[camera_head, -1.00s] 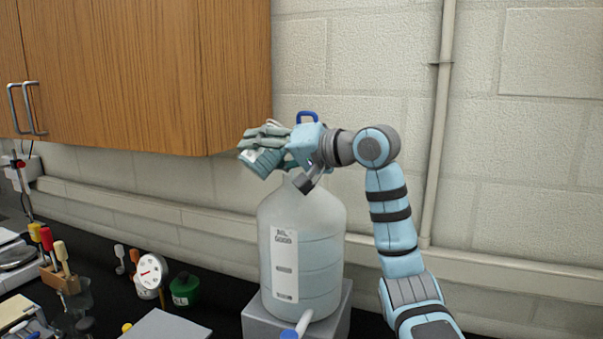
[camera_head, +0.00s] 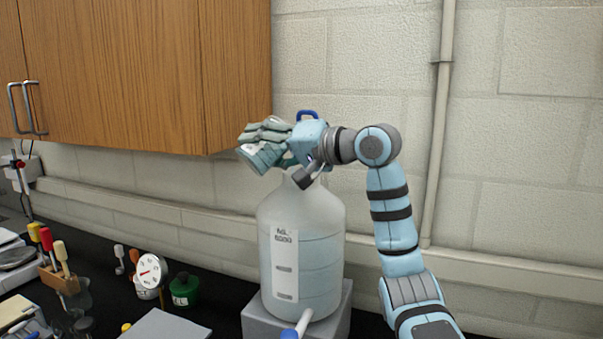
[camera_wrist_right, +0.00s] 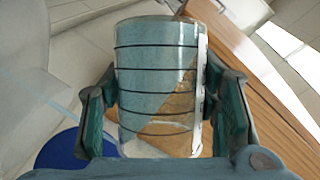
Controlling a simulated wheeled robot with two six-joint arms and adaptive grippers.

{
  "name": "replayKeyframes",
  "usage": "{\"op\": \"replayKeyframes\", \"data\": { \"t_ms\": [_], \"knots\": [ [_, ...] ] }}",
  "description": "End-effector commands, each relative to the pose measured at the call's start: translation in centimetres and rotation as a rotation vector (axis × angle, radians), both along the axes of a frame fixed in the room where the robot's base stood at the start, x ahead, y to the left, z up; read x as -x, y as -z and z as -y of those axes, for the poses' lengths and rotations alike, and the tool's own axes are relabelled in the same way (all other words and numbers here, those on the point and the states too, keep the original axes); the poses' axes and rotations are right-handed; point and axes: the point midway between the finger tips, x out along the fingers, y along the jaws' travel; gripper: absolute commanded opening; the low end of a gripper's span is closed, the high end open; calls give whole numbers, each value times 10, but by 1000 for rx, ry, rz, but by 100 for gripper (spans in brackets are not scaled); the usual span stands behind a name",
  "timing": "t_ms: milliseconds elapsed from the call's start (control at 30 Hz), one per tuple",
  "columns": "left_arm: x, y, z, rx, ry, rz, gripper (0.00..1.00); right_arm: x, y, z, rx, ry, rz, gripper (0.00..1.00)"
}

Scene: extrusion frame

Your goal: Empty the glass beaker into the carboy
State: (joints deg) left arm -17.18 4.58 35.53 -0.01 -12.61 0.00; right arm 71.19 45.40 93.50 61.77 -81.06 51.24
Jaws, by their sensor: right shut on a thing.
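The glass beaker (camera_head: 262,157) is clear with dark ring marks and is held tilted, beside and above the neck of the carboy. It fills the middle of the right wrist view (camera_wrist_right: 155,85), where the wooden cabinet shows through its wall; I cannot tell how much liquid is in it. My right gripper (camera_head: 268,139) is shut on the beaker, one finger on each side. The carboy (camera_head: 325,240) is a large translucent jug with a white label, upright on a grey block. Its mouth is partly hidden behind my right wrist. My left gripper is not in view.
A wooden wall cabinet (camera_head: 130,75) hangs close to the left of the gripper. A vertical pipe (camera_head: 440,130) runs up the wall at right. A dial gauge (camera_head: 150,271), a green jar (camera_head: 184,290) and a tool rack (camera_head: 60,279) stand on the black bench.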

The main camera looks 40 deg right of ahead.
Motion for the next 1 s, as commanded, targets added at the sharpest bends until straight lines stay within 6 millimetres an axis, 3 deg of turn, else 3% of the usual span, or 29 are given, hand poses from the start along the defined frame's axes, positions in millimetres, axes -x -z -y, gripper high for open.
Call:
{"op": "replayKeyframes", "data": {
  "t_ms": [1000],
  "knots": [
    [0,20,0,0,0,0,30,0,3,0,-102,0,11,26]
  ]
}}
